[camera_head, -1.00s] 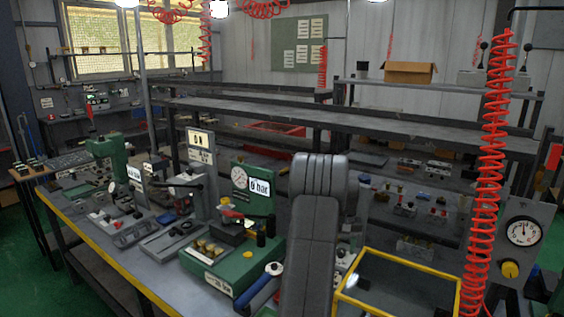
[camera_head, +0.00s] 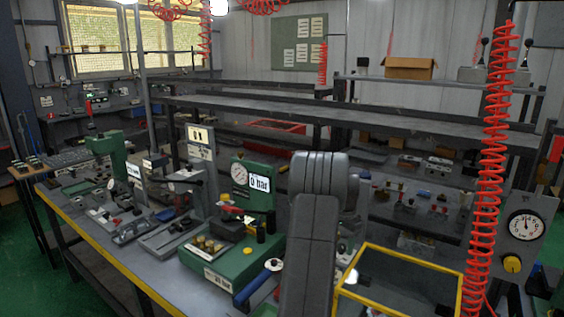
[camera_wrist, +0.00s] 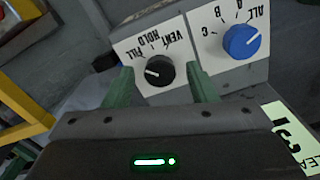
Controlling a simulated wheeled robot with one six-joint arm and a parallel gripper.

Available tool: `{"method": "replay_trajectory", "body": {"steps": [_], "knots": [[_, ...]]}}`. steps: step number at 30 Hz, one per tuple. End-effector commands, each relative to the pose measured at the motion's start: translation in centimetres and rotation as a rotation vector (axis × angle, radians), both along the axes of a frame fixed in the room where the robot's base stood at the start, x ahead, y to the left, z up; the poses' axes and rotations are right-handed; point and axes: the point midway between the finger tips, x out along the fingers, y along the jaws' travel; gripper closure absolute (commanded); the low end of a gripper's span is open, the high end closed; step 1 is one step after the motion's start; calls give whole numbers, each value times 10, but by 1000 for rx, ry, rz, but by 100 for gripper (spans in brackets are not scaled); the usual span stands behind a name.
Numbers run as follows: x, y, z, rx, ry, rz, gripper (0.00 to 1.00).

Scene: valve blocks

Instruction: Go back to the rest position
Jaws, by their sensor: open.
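In the wrist view, my gripper (camera_wrist: 161,82) is open, with its two green fingers apart and nothing held. Beyond the fingertips, a grey control box shows a black knob (camera_wrist: 160,71) marked FILL, VENT and HOLD. The knob appears between the fingers in the picture; I cannot tell how far beyond them it is. A blue knob (camera_wrist: 240,41) marked A, B, C and ALL is on the panel to its right. In the head view, my arm stands in the front middle and my gripper is hidden.
A yellow-edged tray (camera_head: 411,256) lies right of my arm. A green block unit with a gauge and display (camera_head: 258,184) stands left of it. A red coiled hose (camera_head: 489,170) hangs at the right. More fixtures cover the bench's left; shelves stand behind.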

Motion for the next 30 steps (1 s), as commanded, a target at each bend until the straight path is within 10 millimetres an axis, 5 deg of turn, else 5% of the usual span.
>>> {"method": "replay_trajectory", "body": {"steps": [12, 30], "knots": [[0, 0, 0, 0, -1, -231, 48], [-2, 2, 5, -1, -13, -231, 48]]}}
